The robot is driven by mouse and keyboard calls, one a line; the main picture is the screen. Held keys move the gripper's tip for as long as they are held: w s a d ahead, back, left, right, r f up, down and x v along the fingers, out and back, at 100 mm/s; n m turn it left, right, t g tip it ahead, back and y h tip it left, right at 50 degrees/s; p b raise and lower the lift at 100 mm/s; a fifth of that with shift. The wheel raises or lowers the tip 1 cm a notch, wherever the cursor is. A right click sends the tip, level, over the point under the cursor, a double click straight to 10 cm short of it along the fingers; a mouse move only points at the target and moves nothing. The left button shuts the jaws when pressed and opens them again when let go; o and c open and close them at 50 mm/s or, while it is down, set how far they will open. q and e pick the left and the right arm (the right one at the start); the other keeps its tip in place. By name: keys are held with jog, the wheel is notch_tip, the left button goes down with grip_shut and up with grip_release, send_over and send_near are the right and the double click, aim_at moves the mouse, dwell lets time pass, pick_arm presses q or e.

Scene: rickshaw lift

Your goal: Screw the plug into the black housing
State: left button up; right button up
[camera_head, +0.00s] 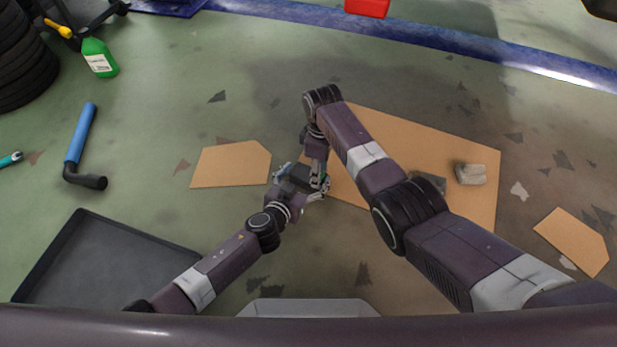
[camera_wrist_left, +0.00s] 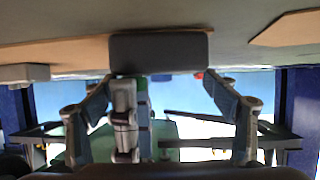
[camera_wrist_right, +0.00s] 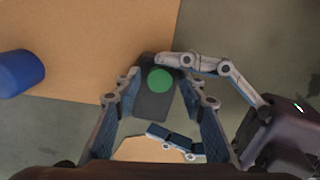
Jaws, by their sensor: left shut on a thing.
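The black housing (camera_head: 300,173) is held off the floor in my left gripper (camera_head: 300,178), whose fingers press on its two ends. In the left wrist view the housing (camera_wrist_left: 160,52) spans the gap between the fingertips. My right gripper (camera_wrist_right: 161,80) comes close to the housing, its fingers apart on either side of it. In the right wrist view a round green face, seemingly the plug (camera_wrist_right: 160,79), sits at the end of the housing between those fingers, with a gap on each side. How deep it sits I cannot tell.
A large cardboard sheet (camera_head: 440,135) with a grey block (camera_head: 470,173) lies below. A blue cylinder (camera_wrist_right: 18,72) is at the right wrist view's left. A dark tray (camera_head: 100,262), blue-handled tool (camera_head: 82,135) and green bottle (camera_head: 98,57) are at left.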

grip_shut()
jog(key=m, duration=0.6)
dwell(0.4)
jog(key=shift+o, duration=0.3)
grip_release()
jog(key=shift+r, duration=2.2)
